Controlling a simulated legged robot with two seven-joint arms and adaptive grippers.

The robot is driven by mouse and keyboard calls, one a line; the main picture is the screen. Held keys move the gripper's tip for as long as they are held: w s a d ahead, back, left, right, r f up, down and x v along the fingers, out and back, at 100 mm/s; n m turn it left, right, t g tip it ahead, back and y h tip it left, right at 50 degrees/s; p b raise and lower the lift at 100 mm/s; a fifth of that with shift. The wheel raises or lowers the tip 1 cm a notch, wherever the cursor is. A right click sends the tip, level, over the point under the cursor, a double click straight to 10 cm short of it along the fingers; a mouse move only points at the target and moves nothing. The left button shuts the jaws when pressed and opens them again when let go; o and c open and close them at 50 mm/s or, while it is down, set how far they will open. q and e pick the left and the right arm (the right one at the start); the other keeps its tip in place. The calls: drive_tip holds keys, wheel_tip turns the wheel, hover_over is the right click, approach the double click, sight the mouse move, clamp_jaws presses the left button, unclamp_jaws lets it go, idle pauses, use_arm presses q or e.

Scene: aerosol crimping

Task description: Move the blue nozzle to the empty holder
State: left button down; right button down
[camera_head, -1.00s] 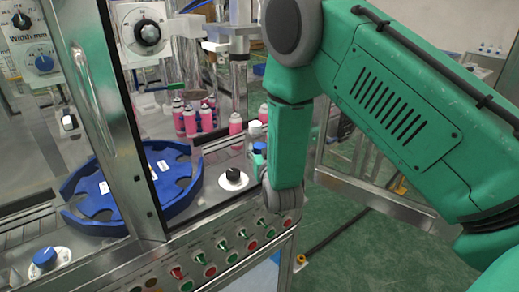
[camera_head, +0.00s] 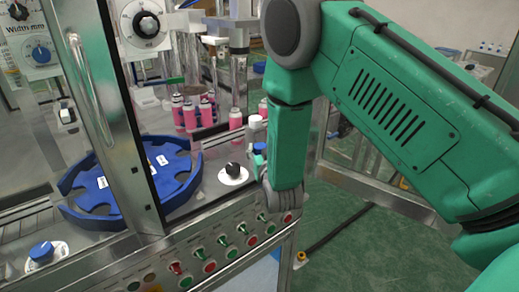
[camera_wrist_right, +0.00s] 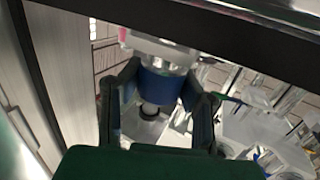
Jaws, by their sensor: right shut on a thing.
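The blue nozzle (camera_wrist_right: 160,86) shows in the right wrist view as a blue cylinder between the two dark fingers of my right gripper (camera_wrist_right: 163,76). The gripper is shut on it. In the head view a small blue part (camera_head: 259,149) shows just left of my green forearm, under a white cap (camera_head: 255,122). My forearm hides most of the right gripper and its surroundings there. I cannot make out the empty holder for certain in either view. My left gripper is not in view.
A black knob on a white disc (camera_head: 233,179) is left of my right gripper. A blue notched ring (camera_head: 75,210) lies behind the metal door frame (camera_head: 130,150). Pink bottles (camera_head: 190,117) stand behind. A button panel (camera_head: 215,255) runs along the front edge.

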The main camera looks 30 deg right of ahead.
drive_tip(key=shift+f, duration=0.4)
drive_tip(key=c, duration=1.1)
unclamp_jaws()
drive_tip(key=shift+o, duration=0.2)
drive_tip(key=shift+s+a, duration=0.15)
drive_tip(key=shift+s, duration=0.2)
drive_tip(key=f+v, duration=0.1)
drive_tip(key=v, duration=1)
drive_tip(key=shift+r, duration=0.5)
